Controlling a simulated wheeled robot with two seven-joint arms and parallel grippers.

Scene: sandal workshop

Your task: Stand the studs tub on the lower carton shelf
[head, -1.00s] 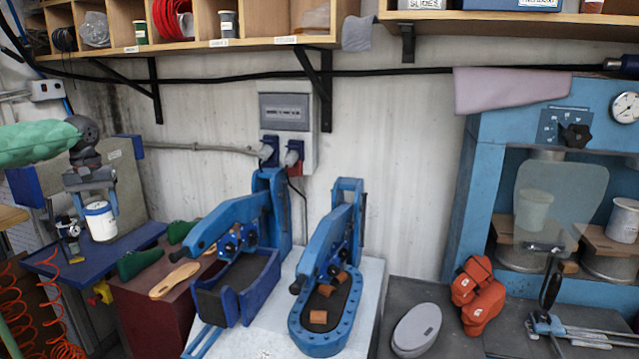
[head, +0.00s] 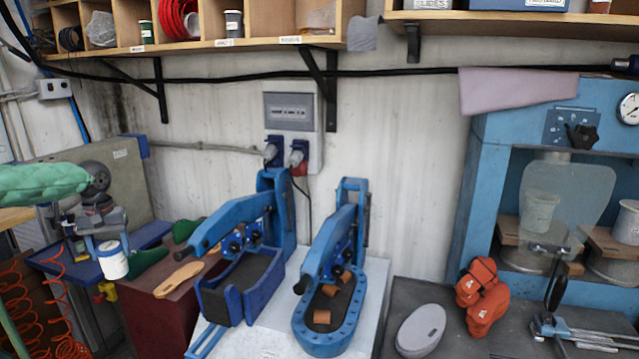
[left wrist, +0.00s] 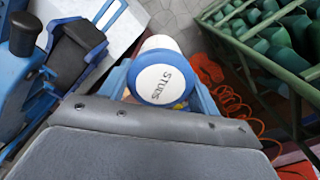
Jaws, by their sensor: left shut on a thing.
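The studs tub (head: 112,263) is a small white tub with a blue rim, at the left in the head view. In the left wrist view its round white lid (left wrist: 163,85) faces me and reads STUDS. My left gripper (head: 108,244) is shut on the tub, with a blue finger on either side of it. It holds the tub slightly tilted, in front of the blue bench at the left. My right gripper does not show. I cannot make out which shelf is the lower carton shelf.
A wooden shelf (head: 440,15) with boxes hangs at the top right, beside a pigeonhole rack (head: 190,45). Two blue presses (head: 335,265) stand in the middle. A green rack (left wrist: 270,45) and orange coiled hoses (head: 65,310) are near the tub.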

